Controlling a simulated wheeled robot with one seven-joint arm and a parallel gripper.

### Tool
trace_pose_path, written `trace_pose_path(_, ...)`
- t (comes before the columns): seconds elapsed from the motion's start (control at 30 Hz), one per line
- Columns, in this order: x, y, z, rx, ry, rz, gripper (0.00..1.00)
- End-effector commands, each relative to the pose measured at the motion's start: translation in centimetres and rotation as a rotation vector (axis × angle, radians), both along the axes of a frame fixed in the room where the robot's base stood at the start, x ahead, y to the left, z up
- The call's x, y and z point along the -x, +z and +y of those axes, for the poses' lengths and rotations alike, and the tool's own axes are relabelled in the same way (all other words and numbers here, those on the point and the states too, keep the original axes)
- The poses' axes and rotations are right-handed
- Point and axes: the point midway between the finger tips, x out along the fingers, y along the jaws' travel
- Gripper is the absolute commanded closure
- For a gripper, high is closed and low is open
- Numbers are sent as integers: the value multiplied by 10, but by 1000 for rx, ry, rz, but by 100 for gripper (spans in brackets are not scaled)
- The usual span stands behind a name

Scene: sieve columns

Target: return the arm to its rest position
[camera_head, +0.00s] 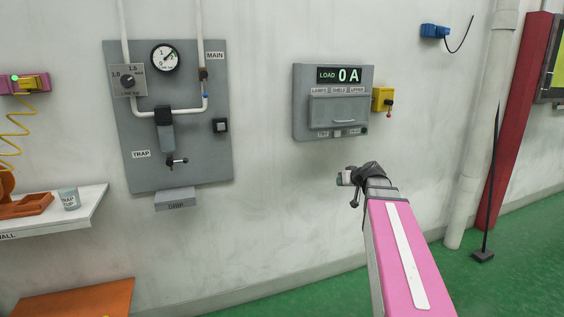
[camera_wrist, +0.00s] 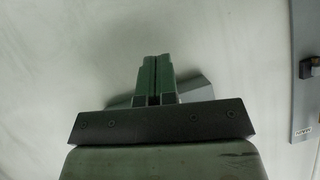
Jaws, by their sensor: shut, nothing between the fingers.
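My arm (camera_head: 400,255) reaches up from the lower right of the head view, pink with a white stripe. My gripper (camera_head: 346,178) is at its far end, in front of the bare wall, below and apart from the grey load box (camera_head: 299,110). In the wrist view the two green fingers of my gripper (camera_wrist: 154,80) stand side by side, pressed together, with nothing between them. Behind them is pale wall.
A grey panel (camera_head: 190,140) with gauge and pipes hangs left of my gripper; its edge shows in the wrist view (camera_wrist: 301,95). A white shelf (camera_head: 88,212) with a cup (camera_head: 69,199) is at far left. A pale pipe (camera_head: 470,180) and red post (camera_head: 512,130) stand right.

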Motion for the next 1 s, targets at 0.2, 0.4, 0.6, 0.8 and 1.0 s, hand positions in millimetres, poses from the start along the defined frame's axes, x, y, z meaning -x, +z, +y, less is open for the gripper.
trace_pose_path(0.2,49,-96,36,46,-4,283,100)
trace_pose_path(0.4,102,-170,56,120,-46,528,100)
trace_pose_path(0.6,161,-231,66,225,-121,750,100)
trace_pose_path(0.8,208,-269,66,332,-206,902,100)
trace_pose_path(1.0,228,-282,64,385,-251,959,100)
